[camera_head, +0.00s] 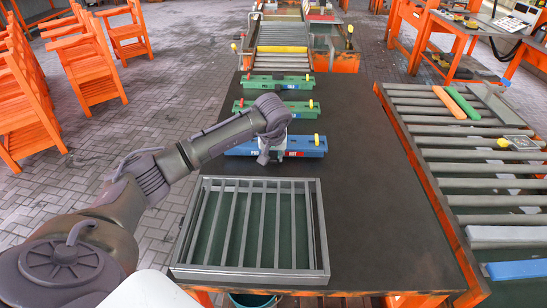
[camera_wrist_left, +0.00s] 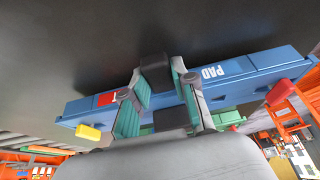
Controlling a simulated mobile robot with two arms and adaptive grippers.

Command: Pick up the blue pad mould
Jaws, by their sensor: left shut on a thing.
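The blue pad mould (camera_head: 312,146) is a long blue bar with a red patch, white lettering and a yellow knob at its right end. It lies crosswise over the dark table, beyond the grey slatted frame. My left gripper (camera_head: 268,153) comes down over its middle and hides part of it. In the left wrist view the fingers (camera_wrist_left: 166,92) are shut on the mould (camera_wrist_left: 236,78), one at each side of it. The mould's white "PAD" lettering and a yellow and a red knob show there. I cannot tell whether it touches the table. My right gripper is not in view.
Two green moulds (camera_head: 300,108) (camera_head: 264,80) lie farther back on the dark table (camera_head: 365,185). A grey slatted frame (camera_head: 322,240) lies at the near edge. A roller conveyor (camera_head: 470,170) runs along the right. Orange chairs (camera_head: 90,65) stand at the left.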

